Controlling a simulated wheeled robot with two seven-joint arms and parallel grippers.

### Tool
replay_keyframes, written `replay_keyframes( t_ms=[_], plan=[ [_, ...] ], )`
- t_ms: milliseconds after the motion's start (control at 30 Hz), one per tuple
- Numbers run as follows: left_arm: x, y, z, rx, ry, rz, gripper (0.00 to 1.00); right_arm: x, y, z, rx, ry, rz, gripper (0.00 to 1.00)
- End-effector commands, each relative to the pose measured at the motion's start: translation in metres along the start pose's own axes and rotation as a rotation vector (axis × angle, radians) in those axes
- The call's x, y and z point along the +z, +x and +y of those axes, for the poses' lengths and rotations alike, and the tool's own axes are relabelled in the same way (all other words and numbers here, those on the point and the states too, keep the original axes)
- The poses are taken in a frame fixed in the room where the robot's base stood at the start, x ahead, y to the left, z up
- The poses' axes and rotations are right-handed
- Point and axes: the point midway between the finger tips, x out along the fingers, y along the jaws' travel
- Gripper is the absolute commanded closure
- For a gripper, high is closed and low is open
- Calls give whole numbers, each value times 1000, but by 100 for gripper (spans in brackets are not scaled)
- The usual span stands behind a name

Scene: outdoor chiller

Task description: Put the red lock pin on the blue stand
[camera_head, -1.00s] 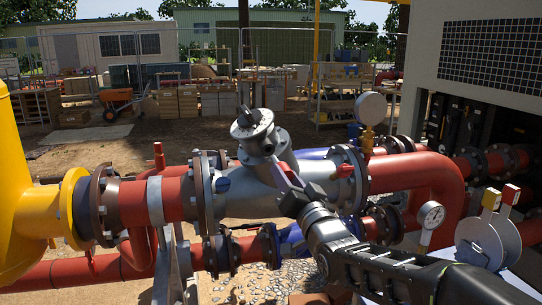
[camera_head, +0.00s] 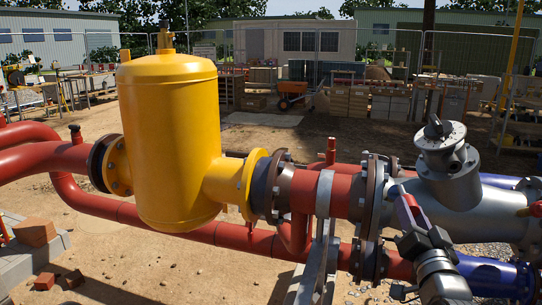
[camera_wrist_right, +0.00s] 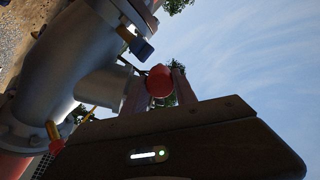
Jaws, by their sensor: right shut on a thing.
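My right gripper (camera_head: 409,209) is in front of the grey valve body, near its left flange, at the right of the head view. It is shut on a red, rounded piece that looks like the red lock pin (camera_wrist_right: 159,82), which shows between the fingertips in the right wrist view. The rest of the pin is hidden by the fingers. A small blue part (camera_wrist_right: 143,48) is fixed beside the flange in the wrist view, apart from the pin; I cannot tell if it is the blue stand. My left gripper is not in view.
The grey valve body (camera_head: 444,205) stands close behind my right gripper. A dark flange (camera_head: 371,205) and red pipe (camera_head: 343,190) lie to its left. A large yellow tank (camera_head: 170,140) fills the left middle. Loose bricks (camera_head: 35,231) lie at lower left.

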Motion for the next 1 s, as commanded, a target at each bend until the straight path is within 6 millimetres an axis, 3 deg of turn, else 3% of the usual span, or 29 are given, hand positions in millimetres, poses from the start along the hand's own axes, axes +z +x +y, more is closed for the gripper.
replay_keyframes(
  t_ms=[33,200,500,600,767,867,1000],
  plan=[
    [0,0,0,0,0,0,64,36,0,2,-24,12,-34,100],
    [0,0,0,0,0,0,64,129,-10,0,-136,46,-96,100],
    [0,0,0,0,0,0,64,244,-54,-5,-282,83,-169,100],
    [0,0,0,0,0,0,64,273,-72,-9,-309,91,-182,100],
    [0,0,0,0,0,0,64,303,-102,-16,-308,93,-180,100],
    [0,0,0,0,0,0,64,307,-114,-15,-271,84,-157,100],
    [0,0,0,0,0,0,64,301,-119,3,-193,58,-111,100]
  ],
)
